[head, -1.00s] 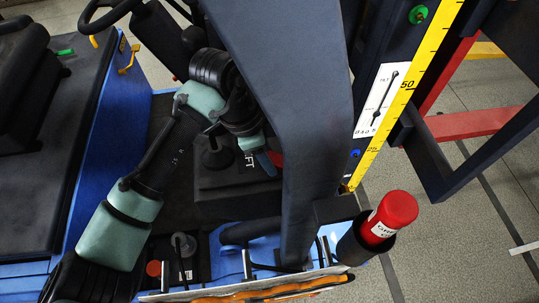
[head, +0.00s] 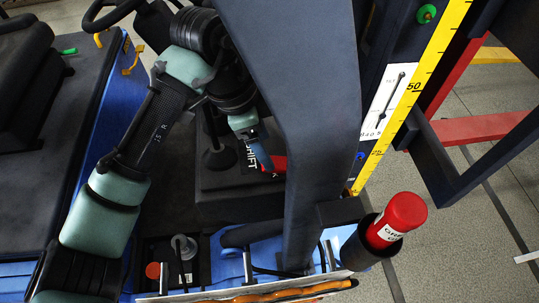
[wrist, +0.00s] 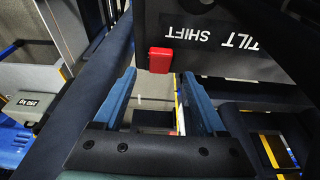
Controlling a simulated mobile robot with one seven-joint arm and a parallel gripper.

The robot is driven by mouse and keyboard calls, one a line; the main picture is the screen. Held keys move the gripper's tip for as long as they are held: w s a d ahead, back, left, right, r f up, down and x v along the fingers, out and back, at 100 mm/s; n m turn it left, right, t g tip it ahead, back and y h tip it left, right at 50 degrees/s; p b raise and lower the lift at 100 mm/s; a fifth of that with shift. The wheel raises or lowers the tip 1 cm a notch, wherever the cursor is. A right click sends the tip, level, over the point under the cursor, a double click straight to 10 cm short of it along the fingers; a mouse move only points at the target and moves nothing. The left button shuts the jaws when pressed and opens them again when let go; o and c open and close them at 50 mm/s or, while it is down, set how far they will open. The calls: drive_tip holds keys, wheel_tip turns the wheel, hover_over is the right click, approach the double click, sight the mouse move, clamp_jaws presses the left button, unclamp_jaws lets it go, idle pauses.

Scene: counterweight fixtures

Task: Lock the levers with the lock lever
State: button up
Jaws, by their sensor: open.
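The red lock lever (wrist: 159,60) is a small red block on the edge of a dark lever box (wrist: 225,55) labelled TILT and SHIFT. In the head view the red lever (head: 280,163) shows beside the SHIFT label, partly behind the dark mast post. My gripper (wrist: 158,76) is open and empty, its two blue fingers apart. The red block appears between the fingertips in the wrist view, but I cannot tell if they touch. In the head view my gripper (head: 264,160) is just left of the red lever. A black lever (head: 217,155) stands left of the box's label.
The dark mast post (head: 305,120) stands close right of my gripper. A red cylinder (head: 404,212) in a black holder is at lower right. A small lever with a round knob (head: 184,246) and a red button (head: 153,271) are at lower left.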

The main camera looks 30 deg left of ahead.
drive_tip(key=v, duration=0.8)
drive_tip(key=shift+b, duration=0.45)
drive_tip(key=shift+s+f, duration=0.1)
